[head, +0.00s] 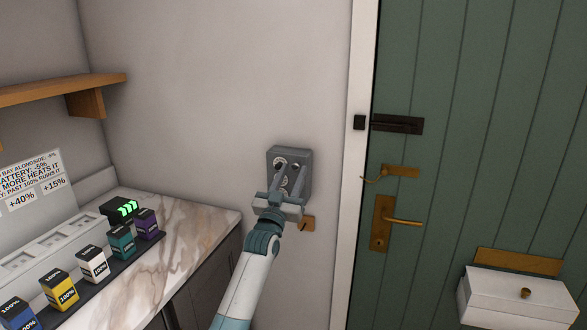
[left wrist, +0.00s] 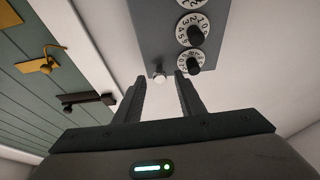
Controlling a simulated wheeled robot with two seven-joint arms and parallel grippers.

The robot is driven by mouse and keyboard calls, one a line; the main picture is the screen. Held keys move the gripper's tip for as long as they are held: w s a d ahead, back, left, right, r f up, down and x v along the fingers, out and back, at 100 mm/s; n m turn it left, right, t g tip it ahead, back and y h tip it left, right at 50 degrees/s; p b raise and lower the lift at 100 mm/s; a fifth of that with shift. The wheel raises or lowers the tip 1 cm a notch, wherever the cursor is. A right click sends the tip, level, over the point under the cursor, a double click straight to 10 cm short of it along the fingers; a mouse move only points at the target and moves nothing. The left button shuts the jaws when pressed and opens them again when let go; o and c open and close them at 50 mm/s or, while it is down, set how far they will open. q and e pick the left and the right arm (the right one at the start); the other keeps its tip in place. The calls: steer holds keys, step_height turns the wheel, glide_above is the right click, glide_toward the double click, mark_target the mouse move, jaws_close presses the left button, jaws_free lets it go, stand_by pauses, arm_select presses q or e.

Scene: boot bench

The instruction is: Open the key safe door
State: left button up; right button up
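The key safe (head: 274,152) is a grey box on the wall left of the green door. Its front appears shut. The fingers and wrist hide part of the safe's front in the head view. My right gripper is not in view.
The green door (head: 480,130) has a dark bolt (head: 398,124), a brass hook latch (head: 400,171) and a handle (head: 405,221). A white box (head: 515,300) is at its lower right. A marble counter (head: 190,225) with several labelled batteries stands left, below a wooden shelf (head: 60,88).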

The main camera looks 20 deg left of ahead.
arm_select(q)
steer(key=shift+w+r, duration=0.25)
steer(key=shift+w, duration=0.4)
jaws_close()
